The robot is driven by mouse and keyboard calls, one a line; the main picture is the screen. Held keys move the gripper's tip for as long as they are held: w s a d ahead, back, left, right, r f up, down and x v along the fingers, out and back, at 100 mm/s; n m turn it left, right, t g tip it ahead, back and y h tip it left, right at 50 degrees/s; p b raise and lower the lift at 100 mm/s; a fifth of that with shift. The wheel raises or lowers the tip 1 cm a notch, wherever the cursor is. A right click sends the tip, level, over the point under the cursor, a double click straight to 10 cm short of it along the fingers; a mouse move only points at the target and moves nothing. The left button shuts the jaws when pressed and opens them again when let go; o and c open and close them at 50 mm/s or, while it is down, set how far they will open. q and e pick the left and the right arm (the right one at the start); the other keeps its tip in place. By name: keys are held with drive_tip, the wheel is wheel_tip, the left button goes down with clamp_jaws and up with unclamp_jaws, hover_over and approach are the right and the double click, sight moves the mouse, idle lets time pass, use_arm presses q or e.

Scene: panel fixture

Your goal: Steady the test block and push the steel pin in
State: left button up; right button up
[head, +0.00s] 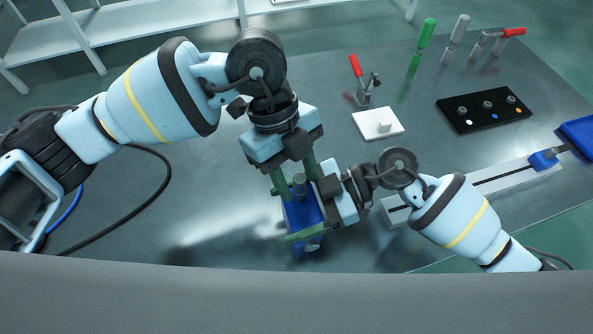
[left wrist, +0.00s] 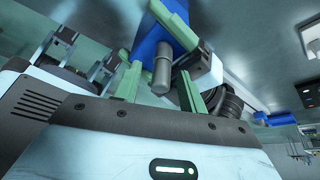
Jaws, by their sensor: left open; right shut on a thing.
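The blue test block (head: 304,213) is upright at the table's near middle. The grey steel pin (head: 299,182) stands upright at the block's top; how deep it sits cannot be told. My right gripper (head: 292,215) comes from the right and is shut on the block, with a green finger across its near side. My left gripper (head: 295,178) is above, pointing down, open, with its green fingers on either side of the pin. In the left wrist view the pin (left wrist: 162,68) shows between the left fingers (left wrist: 160,80), with gaps, and the block (left wrist: 150,48) is behind it.
A white plate with a peg (head: 378,124), a red-handled clamp (head: 360,80) and a black panel with knobs (head: 484,112) lie beyond to the right. A pale rail with a blue slider (head: 543,160) runs behind my right arm. The table left of the block is clear.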

drive_tip(key=o, duration=1.5)
use_arm(q)
drive_tip(key=v, duration=1.2)
wheel_tip(320, 180, up, 3)
drive_tip(key=shift+s+r+p, duration=0.1)
drive_tip(key=shift+s+p, duration=0.05)
drive_tip(key=shift+p, duration=0.6)
use_arm(e)
drive_tip(key=v, duration=0.6)
drive_tip(key=r+v, duration=0.1)
drive_tip(key=v, duration=1)
drive_tip(key=shift+d+r, duration=0.15)
drive_tip(key=shift+r, duration=0.2)
